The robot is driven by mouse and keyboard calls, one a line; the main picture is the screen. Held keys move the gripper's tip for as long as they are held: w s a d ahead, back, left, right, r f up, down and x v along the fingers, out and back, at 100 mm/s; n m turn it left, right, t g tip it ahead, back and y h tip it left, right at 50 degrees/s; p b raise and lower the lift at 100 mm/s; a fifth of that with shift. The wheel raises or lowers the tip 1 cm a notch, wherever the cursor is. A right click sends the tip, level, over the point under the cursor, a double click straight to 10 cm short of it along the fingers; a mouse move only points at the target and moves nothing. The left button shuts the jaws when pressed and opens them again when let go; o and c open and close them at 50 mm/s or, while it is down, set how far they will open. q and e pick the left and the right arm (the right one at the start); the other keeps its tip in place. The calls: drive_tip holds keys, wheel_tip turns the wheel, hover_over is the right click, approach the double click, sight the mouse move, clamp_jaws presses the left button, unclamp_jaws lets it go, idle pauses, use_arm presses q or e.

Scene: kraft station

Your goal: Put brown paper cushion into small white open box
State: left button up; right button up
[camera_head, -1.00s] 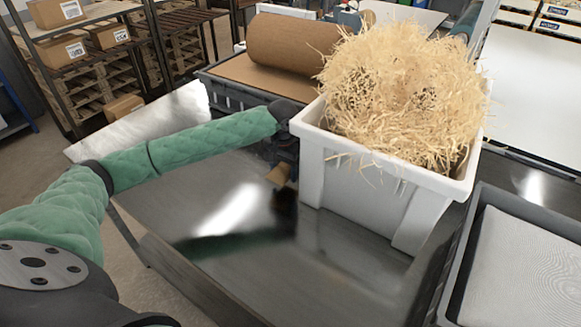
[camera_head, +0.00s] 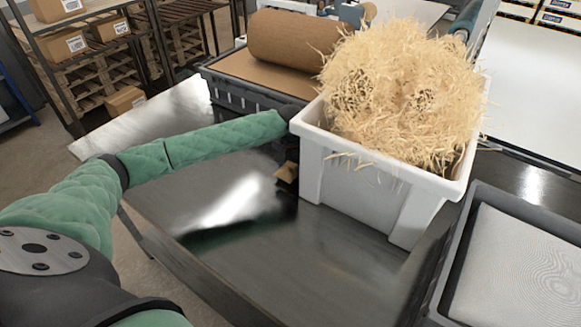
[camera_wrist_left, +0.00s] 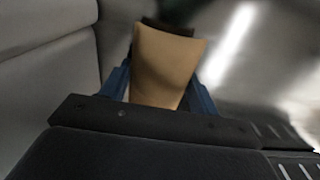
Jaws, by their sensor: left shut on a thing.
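My left gripper (camera_head: 286,176) hangs low over the dark metal table, close to the left side of a white tub. It is shut on the brown paper cushion (camera_head: 287,170), of which only a small part shows in the head view. In the left wrist view the cushion (camera_wrist_left: 164,68) is a plain tan piece standing between the two blue fingers (camera_wrist_left: 158,88). I cannot make out a small white open box separate from the large white tub (camera_head: 345,190). My right gripper is not in view.
Pale wood wool (camera_head: 400,95) heaps above the tub's rim. A dark tray (camera_head: 456,262) with a white sheet (camera_head: 515,275) stands at the right. A brown paper roll (camera_head: 292,40) lies behind. The table (camera_head: 290,255) is bare in front.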

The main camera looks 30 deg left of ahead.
use_arm(q)
drive_tip(key=o, duration=1)
